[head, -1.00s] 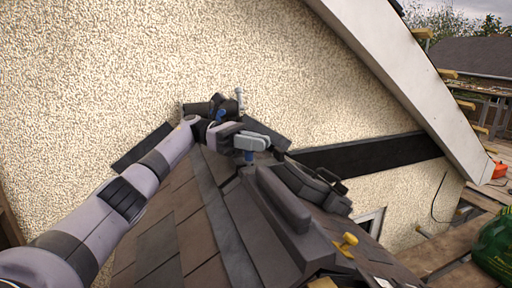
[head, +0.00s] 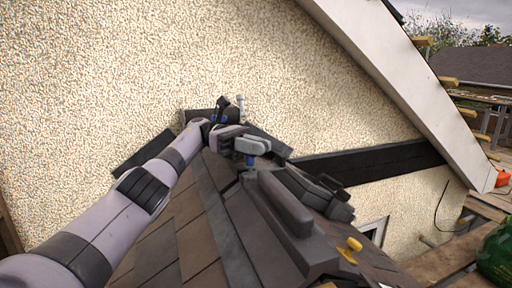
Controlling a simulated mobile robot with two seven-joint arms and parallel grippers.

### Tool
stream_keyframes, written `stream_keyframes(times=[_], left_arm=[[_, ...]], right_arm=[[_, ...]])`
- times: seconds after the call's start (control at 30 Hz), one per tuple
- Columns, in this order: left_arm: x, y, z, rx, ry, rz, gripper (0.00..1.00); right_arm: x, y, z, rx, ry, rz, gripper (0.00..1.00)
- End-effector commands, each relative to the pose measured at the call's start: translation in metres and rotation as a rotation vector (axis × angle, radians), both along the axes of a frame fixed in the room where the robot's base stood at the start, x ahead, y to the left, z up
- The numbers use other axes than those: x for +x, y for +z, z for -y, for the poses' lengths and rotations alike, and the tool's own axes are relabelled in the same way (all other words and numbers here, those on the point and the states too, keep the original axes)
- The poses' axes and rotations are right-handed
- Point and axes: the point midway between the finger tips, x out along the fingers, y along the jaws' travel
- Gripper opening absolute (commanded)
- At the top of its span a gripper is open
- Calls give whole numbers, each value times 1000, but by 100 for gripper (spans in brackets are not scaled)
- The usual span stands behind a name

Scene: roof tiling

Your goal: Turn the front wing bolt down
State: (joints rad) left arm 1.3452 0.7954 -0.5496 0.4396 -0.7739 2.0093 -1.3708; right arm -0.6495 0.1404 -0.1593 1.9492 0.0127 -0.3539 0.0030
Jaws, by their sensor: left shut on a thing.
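My left gripper (head: 250,147) is at the upper end of the roof ridge, near the rendered wall. It is shut on a small blue piece, which I take to be the front wing bolt (head: 250,161); only its lower part shows below the pale grey fingers. More blue (head: 222,118) shows on a dark fitting behind my wrist, with an upright pale metal post (head: 240,104) beside it. How far down the held bolt sits cannot be told. My right gripper is not in view.
A long dark grey ridge piece (head: 284,203) lies along the ridge in front, with black parts (head: 318,190) at its right. A yellow knob (head: 354,244) stands on the right slope. Brown shingles (head: 197,240) cover the left slope. A green object (head: 497,253) is at far right.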

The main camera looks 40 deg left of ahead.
Motion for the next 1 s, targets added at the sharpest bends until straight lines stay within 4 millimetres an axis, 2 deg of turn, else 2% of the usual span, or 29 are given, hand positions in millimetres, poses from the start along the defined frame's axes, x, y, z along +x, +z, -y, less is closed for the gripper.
stream_keyframes(times=[0.03, 0.13, 0.2, 0.23, 1.0], left_arm=[[1, 8, -1, -11, 6, 18, 0], [1, 8, -1, -11, 7, 19, 0], [0, 8, -1, -11, 6, 19, 30], [0, 8, -1, -10, 5, 18, 35], [0, 3, 0, 1, 32, 5, 35]], right_arm=[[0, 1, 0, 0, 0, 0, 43], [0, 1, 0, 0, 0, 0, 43], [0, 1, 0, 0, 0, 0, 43], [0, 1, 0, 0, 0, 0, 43], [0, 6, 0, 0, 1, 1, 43]])
